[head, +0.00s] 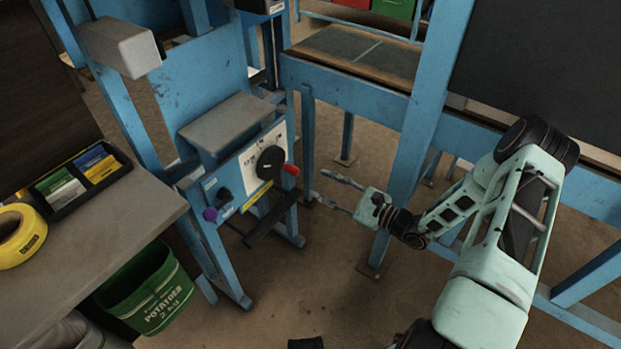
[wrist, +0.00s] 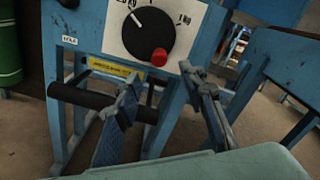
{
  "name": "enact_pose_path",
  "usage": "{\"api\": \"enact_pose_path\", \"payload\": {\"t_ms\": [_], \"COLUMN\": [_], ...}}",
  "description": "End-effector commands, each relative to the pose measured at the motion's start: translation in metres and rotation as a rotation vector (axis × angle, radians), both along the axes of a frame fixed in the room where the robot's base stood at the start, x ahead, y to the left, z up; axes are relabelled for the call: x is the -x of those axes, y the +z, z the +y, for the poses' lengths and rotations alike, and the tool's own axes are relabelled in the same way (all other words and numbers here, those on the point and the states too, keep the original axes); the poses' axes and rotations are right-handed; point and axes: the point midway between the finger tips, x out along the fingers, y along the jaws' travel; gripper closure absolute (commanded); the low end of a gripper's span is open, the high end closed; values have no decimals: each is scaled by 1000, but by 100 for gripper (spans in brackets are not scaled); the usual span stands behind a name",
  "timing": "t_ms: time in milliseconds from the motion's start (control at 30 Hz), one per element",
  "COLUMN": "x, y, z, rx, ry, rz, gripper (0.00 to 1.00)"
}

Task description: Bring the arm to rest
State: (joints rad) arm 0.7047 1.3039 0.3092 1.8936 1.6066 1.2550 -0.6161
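My pale green arm reaches in from the right in the head view. My gripper (head: 331,188) is open and empty, its two fingers spread apart and pointing left at the blue sewing stand. In the wrist view my gripper (wrist: 160,90) shows its fingers on either side, below the dial. The black dial (head: 270,162) with a red knob (head: 290,169) is on the stand's white panel; the dial (wrist: 148,33) and red knob (wrist: 159,57) are large in the wrist view. The fingers appear apart from the knob.
A black bar (head: 270,220) juts out below the panel. A blue post (head: 415,140) and a conveyor (head: 360,55) stand close behind my arm. At left a grey table (head: 110,215) holds yellow tape (head: 20,234) and a card tray (head: 82,178).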

Motion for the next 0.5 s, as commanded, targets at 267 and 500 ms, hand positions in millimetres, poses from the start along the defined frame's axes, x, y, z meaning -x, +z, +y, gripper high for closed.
{"api": "enact_pose_path", "payload": {"t_ms": [267, 500], "x": [9, 9], "y": [0, 0], "z": [-11, -11], "rx": [-1, -1], "ry": [1, 1], "rz": [0, 1], "gripper": [63, 63]}}
